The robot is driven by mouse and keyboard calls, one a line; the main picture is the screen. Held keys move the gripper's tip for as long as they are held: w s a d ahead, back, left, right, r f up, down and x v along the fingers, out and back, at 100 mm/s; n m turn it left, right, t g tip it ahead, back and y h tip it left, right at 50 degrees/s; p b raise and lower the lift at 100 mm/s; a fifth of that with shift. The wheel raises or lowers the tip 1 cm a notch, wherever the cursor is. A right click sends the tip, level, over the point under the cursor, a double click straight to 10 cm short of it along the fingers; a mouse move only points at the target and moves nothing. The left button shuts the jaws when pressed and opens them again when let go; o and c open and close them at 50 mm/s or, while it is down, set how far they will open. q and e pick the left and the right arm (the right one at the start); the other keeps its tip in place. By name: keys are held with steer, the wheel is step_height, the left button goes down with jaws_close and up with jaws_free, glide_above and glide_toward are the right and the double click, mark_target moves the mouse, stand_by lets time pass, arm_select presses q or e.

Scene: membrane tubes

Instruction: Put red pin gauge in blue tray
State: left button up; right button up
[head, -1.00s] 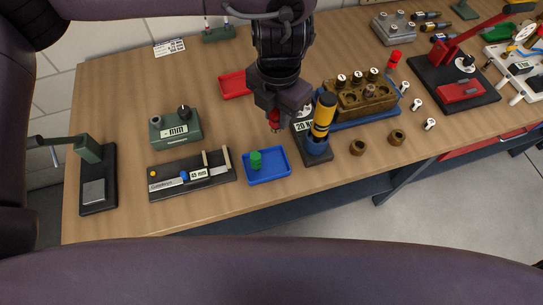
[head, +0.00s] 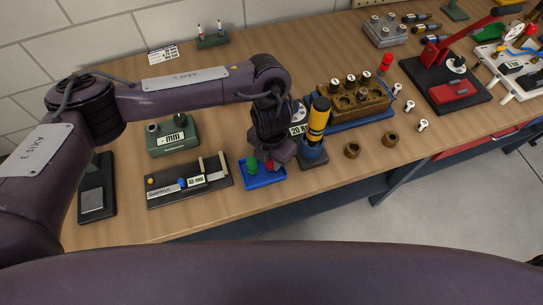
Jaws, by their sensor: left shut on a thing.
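The blue tray (head: 263,182) lies near the table's front edge. A green peg-like piece (head: 252,164) stands in its left part. My left gripper (head: 276,160) reaches in from the left and points down over the tray's right part. It is shut on the red pin gauge (head: 268,165), of which only a small red bit shows below the fingers. I cannot tell whether the pin touches the tray floor. My right gripper is not in view.
A black stand with a yellow-and-black cylinder (head: 319,122) is close to the tray's right. A caliper-like gauge on a black base (head: 190,185) lies left of the tray. A green "mm" box (head: 172,138) is behind it.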

arm_select(q)
steer(key=shift+f, duration=0.2)
steer(key=o, duration=0.9)
steer(key=shift+r, duration=0.15)
steer(key=shift+r, duration=0.2)
step_height(320, 180, up, 11)
steer(key=shift+f+b, duration=0.1)
steer(key=shift+b, duration=0.5)
steer(key=shift+r, duration=0.5)
steer(key=shift+f, duration=0.1)
